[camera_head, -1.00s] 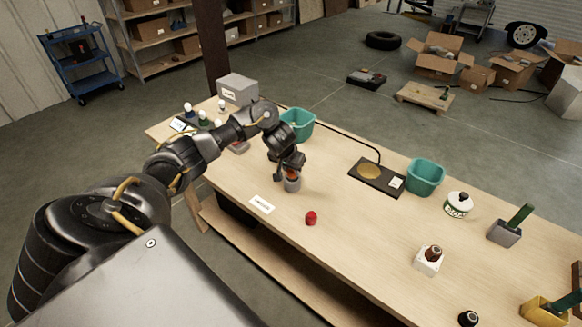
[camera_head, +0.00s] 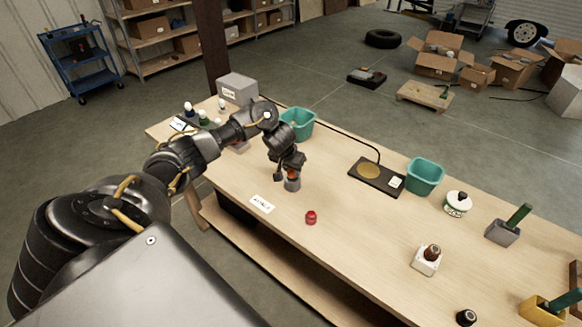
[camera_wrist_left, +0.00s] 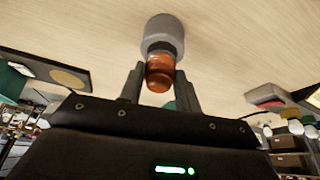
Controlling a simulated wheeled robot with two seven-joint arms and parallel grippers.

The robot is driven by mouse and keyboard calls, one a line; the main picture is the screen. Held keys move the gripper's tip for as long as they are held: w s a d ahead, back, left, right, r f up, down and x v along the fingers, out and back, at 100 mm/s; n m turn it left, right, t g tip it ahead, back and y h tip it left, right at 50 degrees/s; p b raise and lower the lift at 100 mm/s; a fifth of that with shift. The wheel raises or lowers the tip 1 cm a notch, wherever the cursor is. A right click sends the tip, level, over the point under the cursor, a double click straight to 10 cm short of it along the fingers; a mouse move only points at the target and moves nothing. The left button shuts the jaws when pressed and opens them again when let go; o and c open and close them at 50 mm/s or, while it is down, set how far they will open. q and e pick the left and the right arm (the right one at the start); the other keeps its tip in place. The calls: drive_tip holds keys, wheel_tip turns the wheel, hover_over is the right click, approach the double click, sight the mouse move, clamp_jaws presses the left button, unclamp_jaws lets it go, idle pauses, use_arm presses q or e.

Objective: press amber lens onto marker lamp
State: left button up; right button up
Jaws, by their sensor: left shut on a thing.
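My left gripper (camera_head: 291,172) is low over the table, its fingers shut on the amber lens (camera_wrist_left: 160,75). The amber lens is orange and translucent, and it also shows as a small orange patch in the head view. The marker lamp (camera_wrist_left: 163,34) is a short grey cylinder standing on the table, and it also shows under the fingers in the head view (camera_head: 292,185). The lens is in line with the lamp and appears to touch its end; I cannot tell whether it is fully seated. My right gripper is out of view.
A red lens (camera_head: 311,217) lies on the table, near a white label card (camera_head: 262,204). A grey box (camera_head: 237,89) is behind.

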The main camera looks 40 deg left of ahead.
use_arm(q)
drive_tip(key=shift+f, duration=0.6)
idle(0.6)
drive_tip(key=o, duration=1)
drive_tip(key=a+p+v, duration=0.1)
drive_tip(key=p+v, duration=0.3)
drive_tip(key=v, duration=0.6)
drive_tip(key=shift+s+d+r, duration=0.25)
drive_tip(key=shift+d+r, duration=0.05)
drive_tip(key=shift+d, duration=0.2)
